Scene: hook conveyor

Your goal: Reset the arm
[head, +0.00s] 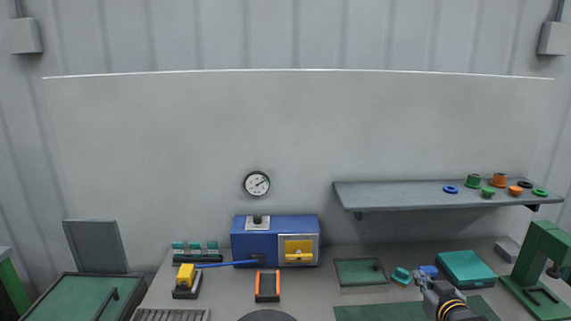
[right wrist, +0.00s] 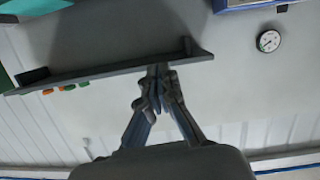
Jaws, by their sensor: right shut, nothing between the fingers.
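My right gripper (head: 426,277) is at the lower right in the head view, over the workbench, its wrist banded in yellow and black. In the right wrist view its two dark fingers (right wrist: 158,70) come together at the tips, shut, with nothing between them. The fingertips show in front of the grey shelf's edge in that view. My left gripper is in neither view.
A grey wall shelf (head: 400,196) carries several coloured parts. On the bench stand a blue machine (head: 252,240), a yellow tool (head: 185,276), an orange-sided holder (head: 267,286), a green tray (head: 360,284), a teal case (head: 466,267) and a green press (head: 541,255).

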